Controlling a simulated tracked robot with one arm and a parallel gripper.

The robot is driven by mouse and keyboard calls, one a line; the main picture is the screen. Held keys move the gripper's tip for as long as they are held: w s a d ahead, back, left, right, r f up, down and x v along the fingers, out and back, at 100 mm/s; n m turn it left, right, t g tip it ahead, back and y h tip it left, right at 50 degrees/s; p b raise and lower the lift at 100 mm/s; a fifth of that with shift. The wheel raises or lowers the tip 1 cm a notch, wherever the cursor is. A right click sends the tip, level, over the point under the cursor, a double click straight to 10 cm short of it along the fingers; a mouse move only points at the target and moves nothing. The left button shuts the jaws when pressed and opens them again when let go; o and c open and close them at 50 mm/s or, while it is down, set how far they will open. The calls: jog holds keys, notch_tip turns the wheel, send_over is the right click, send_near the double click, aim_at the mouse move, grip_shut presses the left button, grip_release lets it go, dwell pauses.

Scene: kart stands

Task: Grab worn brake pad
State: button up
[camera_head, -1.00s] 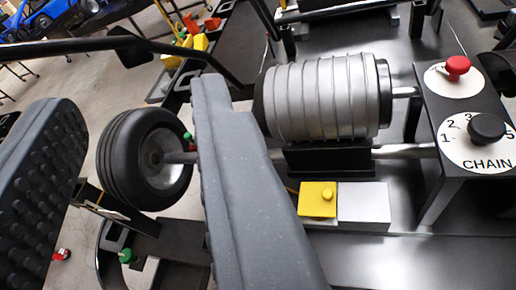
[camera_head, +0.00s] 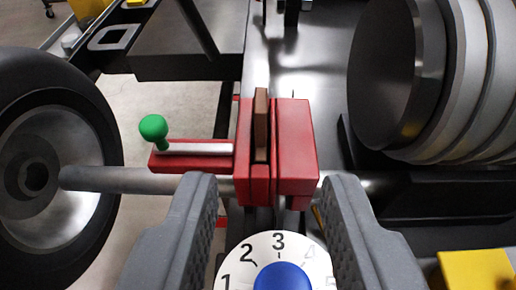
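A thin brown brake pad (camera_head: 261,125) stands upright in the slot of a red brake caliper (camera_head: 297,148), its top end sticking up above the red blocks. I cannot tell its wear from here. A lever with a green knob (camera_head: 153,128) lies on a red arm left of the caliper. My gripper (camera_head: 271,180) is open and empty. Its two grey fingers are spread wide, on the near side of the caliper, with the pad lined up between them and beyond the tips.
A black-tyred wheel (camera_head: 52,160) on a grey axle (camera_head: 140,180) is at the left. A large ribbed metal cylinder (camera_head: 400,75) is at the right. A numbered white dial with a blue knob (camera_head: 282,277) is low between the fingers. A yellow block (camera_head: 478,272) is bottom right.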

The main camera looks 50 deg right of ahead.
aim_at(263, 109)
jog(key=p+x, duration=0.1)
jog(key=x, duration=0.7)
jog(key=shift+w+f, duration=0.1)
jog(key=shift+w, duration=0.05)
jog(key=shift+p+x, duration=0.55)
jog(key=shift+x, duration=0.3)
jog(key=shift+p+x, duration=0.45)
jog(key=shift+x, duration=1.3)
jog(key=shift+a, duration=0.1)
grip_shut()
